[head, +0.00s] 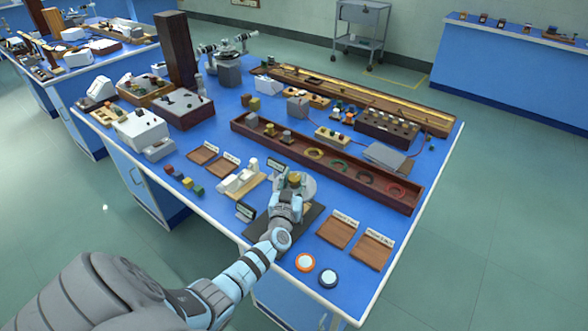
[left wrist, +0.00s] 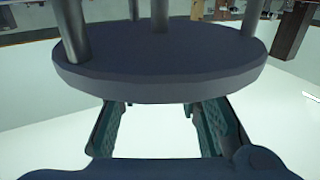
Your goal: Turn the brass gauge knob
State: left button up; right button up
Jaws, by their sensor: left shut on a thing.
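The brass gauge knob (head: 294,177) shows as a small gold-coloured spot just above my left gripper (head: 291,190) in the head view. It sits at the pale round gauge (head: 309,188) on the dark base (head: 258,232). My left gripper is shut on the knob, reaching in from the front. The grip itself is mostly hidden by the gripper. In the left wrist view, the two fingers (left wrist: 163,125) stand apart and run under a dark round plate (left wrist: 160,78) with metal posts, which covers their tips. My right gripper is not in view.
Wooden plates (head: 337,230) lie to the right. An orange-rimmed disc (head: 305,262) and a blue-rimmed disc (head: 329,279) lie near the front edge.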

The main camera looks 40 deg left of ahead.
pick_arm(q)
jog(key=shift+n+g+y+p, duration=0.7)
jog(key=shift+n+y, duration=0.2)
jog(key=shift+y, duration=0.4)
jog(key=o, duration=1.2)
jog(key=v, duration=1.2)
jog(key=shift+d, duration=0.1)
